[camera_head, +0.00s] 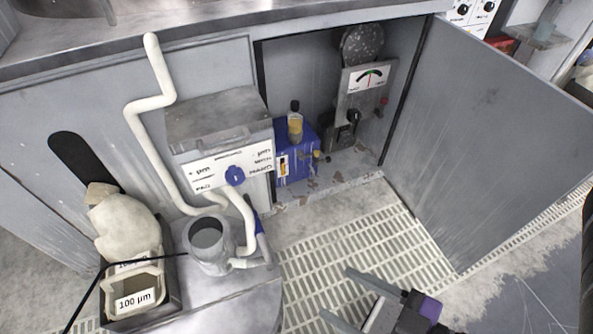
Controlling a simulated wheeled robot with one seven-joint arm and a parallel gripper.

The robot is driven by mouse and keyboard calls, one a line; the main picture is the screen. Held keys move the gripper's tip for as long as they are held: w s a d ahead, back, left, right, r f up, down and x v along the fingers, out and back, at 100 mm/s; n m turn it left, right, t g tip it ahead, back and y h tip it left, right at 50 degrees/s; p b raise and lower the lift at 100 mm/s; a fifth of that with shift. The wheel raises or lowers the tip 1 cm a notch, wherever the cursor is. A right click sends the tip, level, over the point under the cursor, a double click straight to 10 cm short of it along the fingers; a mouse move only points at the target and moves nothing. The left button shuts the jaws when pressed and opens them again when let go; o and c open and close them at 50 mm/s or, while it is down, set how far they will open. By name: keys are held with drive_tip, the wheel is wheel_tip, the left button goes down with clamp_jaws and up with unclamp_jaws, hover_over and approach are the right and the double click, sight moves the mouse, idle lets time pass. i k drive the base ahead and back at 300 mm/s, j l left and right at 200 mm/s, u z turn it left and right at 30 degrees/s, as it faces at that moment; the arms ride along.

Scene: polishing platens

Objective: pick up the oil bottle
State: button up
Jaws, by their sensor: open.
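A small amber bottle (295,126) with a black cap, which looks like the oil bottle, stands upright on or just behind a blue box (296,165) inside the open cabinet. I cannot tell exactly where its base rests. My gripper (335,291) is at the bottom of the view, over the floor grating. Its two grey fingers are spread apart and empty, pointing left. It is well in front of and below the bottle, touching nothing that I can see.
The open cabinet door (480,140) stands to the right. A gauge unit (367,80) is inside the cabinet, right of the bottle. A grey control box (218,125) with pipes and a metal cup (208,240) stand left. The floor grating (370,245) before the cabinet is clear.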

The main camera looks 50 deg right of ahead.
sight(295, 112)
drive_tip(key=k+j+z, duration=0.1)
drive_tip(key=z, duration=0.6)
drive_tip(key=k+z, duration=0.15)
drive_tip(key=z, duration=0.2)
